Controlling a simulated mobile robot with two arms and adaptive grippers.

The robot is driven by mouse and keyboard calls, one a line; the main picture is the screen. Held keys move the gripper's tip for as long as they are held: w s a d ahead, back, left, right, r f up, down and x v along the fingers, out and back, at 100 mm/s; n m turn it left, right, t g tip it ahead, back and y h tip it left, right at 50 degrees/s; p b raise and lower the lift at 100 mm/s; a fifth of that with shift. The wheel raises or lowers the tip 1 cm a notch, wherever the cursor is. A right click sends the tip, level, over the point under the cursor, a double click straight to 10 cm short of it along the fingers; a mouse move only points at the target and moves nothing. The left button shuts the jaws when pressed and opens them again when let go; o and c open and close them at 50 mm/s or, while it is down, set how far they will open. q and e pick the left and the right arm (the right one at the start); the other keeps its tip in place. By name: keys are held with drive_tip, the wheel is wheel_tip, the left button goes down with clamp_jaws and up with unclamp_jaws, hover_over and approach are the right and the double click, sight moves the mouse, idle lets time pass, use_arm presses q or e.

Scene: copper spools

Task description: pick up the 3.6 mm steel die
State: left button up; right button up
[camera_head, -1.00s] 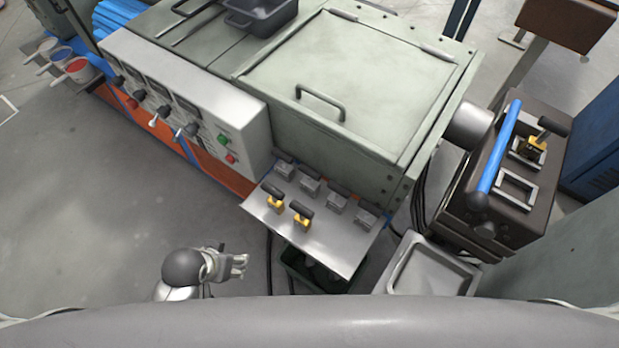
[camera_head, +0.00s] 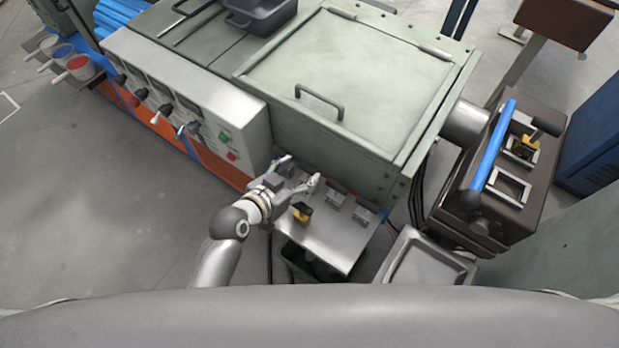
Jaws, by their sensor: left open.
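A steel shelf (camera_head: 335,240) juts from the front of the green machine and holds several small dies with dark handles. Two grey dies, one left (camera_head: 336,195) and one right (camera_head: 365,213), show clearly along its back row. A yellow die (camera_head: 301,213) stands nearer its front. No size marking is readable, so I cannot tell which die is 3.6 mm. My left gripper (camera_head: 302,168) is open over the shelf's left back part, its fingers spread towards the machine. It hides the grey dies there and the other yellow die. My right gripper is not in view.
The machine's lid with a handle (camera_head: 320,100) rises behind the shelf. A control box (camera_head: 190,100) stands to the left. A brown unit with a blue bar (camera_head: 495,145) and a metal tray (camera_head: 425,268) are to the right. A dark bin (camera_head: 300,262) is below the shelf.

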sight(308, 168)
use_arm(q)
drive_tip(key=shift+p+x, duration=0.45)
drive_tip(key=shift+x, duration=2.4)
drive_tip(key=shift+s+d, duration=0.1)
drive_tip(key=shift+d, duration=0.05)
clamp_jaws()
drive_tip(key=shift+r, duration=0.1)
